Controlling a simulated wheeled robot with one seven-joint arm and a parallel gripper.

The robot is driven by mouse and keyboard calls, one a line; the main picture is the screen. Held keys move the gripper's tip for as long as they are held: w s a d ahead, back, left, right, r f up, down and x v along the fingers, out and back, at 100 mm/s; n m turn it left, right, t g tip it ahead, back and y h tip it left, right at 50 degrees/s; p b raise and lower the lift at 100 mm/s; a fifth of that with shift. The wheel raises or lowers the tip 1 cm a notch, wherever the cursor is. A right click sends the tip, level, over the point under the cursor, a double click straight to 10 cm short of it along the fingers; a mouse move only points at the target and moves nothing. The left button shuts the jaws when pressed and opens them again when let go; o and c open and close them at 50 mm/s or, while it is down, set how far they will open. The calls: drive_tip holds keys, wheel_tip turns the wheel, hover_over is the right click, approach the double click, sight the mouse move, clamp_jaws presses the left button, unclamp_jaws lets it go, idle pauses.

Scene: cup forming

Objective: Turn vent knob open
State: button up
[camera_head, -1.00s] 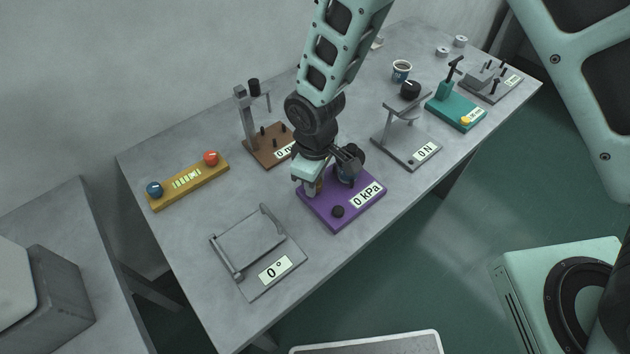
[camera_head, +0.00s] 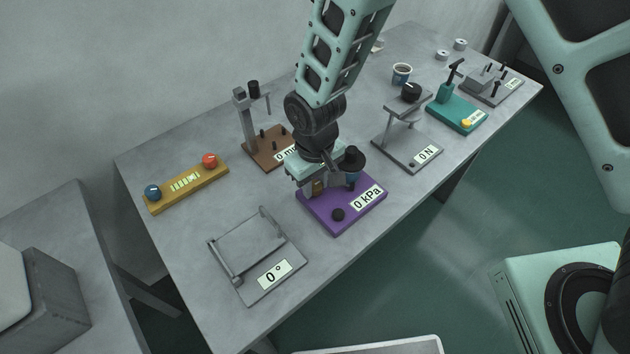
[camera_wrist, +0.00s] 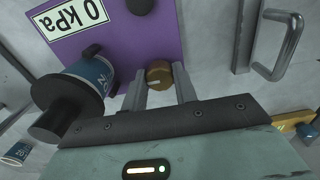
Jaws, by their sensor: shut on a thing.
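The vent knob is a small brass-coloured knob (camera_wrist: 158,73) with a pale mark on its face. It sits on the purple base (camera_wrist: 190,20), which carries a "0 kPa" label. My gripper (camera_wrist: 161,86) has one finger on each side of the knob and is shut on it. In the head view my gripper (camera_head: 316,190) is low over the left part of the purple base (camera_head: 338,222), and the brass knob (camera_head: 318,187) partly shows between its fingers. A blue canister with a black top (camera_wrist: 92,75) stands beside my gripper on the same base.
A small black knob (camera_head: 338,214) is on the base near its front. A grey hinged plate device (camera_head: 256,258) lies to the left front, a brown stand (camera_head: 268,150) behind, and a grey "0 N" stand (camera_head: 408,150) to the right. Bare tabletop separates them.

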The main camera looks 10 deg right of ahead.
sight(315, 184)
drive_tip(key=o, duration=1)
drive_tip(key=shift+c, duration=0.2)
drive_tip(key=shift+r, duration=0.1)
wheel_tip(315, 184, up, 17)
drive_tip(key=b, duration=0.1)
drive_tip(key=shift+r+b, duration=0.15)
drive_tip(key=shift+b, duration=0.2)
